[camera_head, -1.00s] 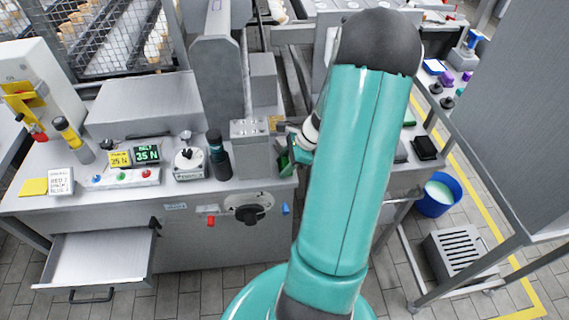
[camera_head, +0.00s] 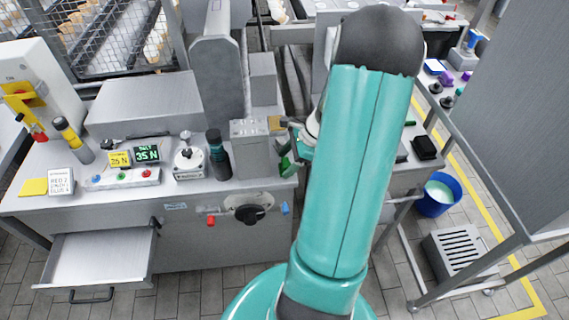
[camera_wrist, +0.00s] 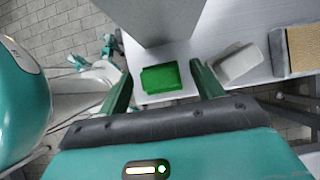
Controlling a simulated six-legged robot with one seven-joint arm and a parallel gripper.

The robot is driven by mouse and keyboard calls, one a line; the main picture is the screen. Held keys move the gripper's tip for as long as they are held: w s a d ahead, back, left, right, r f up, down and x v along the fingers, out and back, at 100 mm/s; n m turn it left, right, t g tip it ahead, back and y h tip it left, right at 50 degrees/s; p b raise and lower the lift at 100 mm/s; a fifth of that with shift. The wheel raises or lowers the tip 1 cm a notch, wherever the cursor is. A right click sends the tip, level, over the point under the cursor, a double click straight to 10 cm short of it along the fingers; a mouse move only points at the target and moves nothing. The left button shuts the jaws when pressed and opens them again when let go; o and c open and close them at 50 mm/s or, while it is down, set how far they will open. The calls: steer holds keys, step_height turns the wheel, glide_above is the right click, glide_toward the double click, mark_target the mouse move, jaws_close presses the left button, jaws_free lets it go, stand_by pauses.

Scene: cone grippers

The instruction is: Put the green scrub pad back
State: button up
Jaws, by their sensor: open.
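The green scrub pad (camera_wrist: 161,78) lies flat on the grey metal bench top (camera_wrist: 193,52) in the wrist view, beside a tall grey metal block. My gripper (camera_wrist: 157,75) is open, with one dark green finger on each side of the pad in that picture. The pad sits between and beyond the fingertips, and I cannot tell how far below them it is. In the head view my gripper (camera_head: 292,158) shows at the bench's right end, partly hidden by my arm. I cannot make out the pad for certain there.
A pale rounded block (camera_wrist: 237,63) lies right of the pad, near a tan-topped piece (camera_wrist: 303,48). The grey box (camera_head: 251,150) stands close to my gripper in the head view. An open drawer (camera_head: 100,259) juts out at left. A blue bucket (camera_head: 437,196) stands at right.

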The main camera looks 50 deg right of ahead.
steer(key=v, duration=1)
steer(key=shift+r, duration=0.2)
steer(key=shift+s+d, duration=0.1)
stand_by(0.9)
